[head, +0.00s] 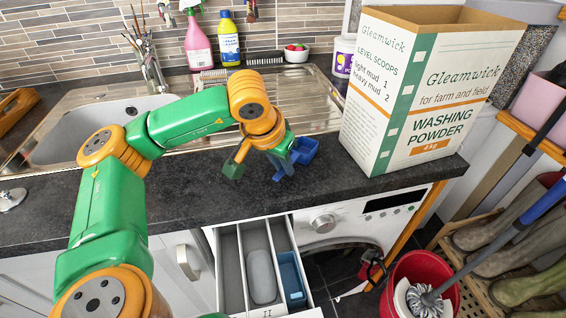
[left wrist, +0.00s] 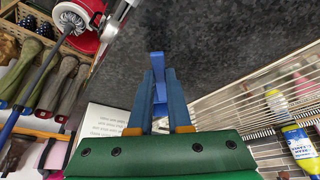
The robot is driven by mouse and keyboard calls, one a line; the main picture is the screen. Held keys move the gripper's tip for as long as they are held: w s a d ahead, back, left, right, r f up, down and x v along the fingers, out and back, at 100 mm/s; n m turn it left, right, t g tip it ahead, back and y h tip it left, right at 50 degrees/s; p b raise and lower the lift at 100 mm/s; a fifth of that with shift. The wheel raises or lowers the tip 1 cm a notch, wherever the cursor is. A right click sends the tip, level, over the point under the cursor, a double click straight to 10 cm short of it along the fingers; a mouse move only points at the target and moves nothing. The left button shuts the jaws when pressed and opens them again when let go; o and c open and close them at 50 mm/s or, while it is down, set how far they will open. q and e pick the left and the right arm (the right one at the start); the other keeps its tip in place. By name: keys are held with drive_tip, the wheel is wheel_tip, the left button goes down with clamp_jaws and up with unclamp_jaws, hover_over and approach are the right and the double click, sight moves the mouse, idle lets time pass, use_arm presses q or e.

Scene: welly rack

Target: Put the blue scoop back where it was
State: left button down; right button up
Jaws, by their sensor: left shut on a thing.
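The blue scoop (head: 304,150) is held at my left gripper (head: 283,166), over the dark worktop and left of the washing powder box (head: 420,95). In the left wrist view, my left gripper (left wrist: 160,88) is shut on a light blue part of the scoop (left wrist: 158,64), between its dark blue fingers. I cannot tell the exact gap between scoop and worktop. The box is tall, white and orange, and its top is open. My right gripper is not in view.
The sink (head: 95,130) is behind my arm. A red bucket (head: 408,270) stands at lower right.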

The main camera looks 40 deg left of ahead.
use_arm(q)
drive_tip(key=shift+f, duration=0.1)
drive_tip(key=shift+f, duration=0.15)
drive_tip(key=c, duration=0.9)
unclamp_jaws()
drive_tip(key=shift+o, duration=0.2)
drive_tip(key=shift+r, duration=0.35)
drive_tip(key=p+v, duration=0.1)
drive_tip(key=v, duration=1.1)
drive_tip(key=shift+f, duration=0.1)
